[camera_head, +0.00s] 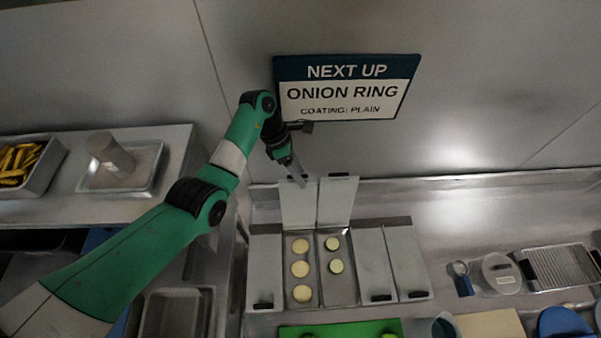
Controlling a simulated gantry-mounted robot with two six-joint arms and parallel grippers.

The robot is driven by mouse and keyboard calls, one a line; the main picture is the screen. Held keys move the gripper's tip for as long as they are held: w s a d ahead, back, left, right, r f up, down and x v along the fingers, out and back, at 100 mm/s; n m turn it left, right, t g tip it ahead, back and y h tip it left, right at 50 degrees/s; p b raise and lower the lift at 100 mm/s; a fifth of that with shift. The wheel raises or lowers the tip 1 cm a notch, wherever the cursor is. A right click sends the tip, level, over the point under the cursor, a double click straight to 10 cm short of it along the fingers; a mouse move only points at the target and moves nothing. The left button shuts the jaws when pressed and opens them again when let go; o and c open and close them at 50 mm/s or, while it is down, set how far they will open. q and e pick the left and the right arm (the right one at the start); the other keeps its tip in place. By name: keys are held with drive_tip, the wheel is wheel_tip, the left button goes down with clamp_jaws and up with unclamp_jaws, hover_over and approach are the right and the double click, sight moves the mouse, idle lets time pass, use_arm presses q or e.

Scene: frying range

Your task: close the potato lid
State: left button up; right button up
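The potato lid (298,208) stands raised, upright at the back of a bin (301,240) holding pale yellow round slices (301,269). I take these slices to be the potato. My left gripper (300,179) points down at the upper edge of this lid. It overlaps the lid's top in the view, and I cannot tell whether it touches. Its fingers are small and dark, so their opening is unclear. My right gripper is not in view.
Beside it, a second raised lid (337,203) stands behind a bin with green-rimmed slices (335,266). Closed lids (264,265) (375,262) flank the open bins. A sign (346,88) hangs behind. A green board (340,331) lies in front.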

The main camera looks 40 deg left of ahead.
use_arm(q)
clamp_jaws()
drive_tip(key=shift+a+f, duration=0.1)
idle(1.1)
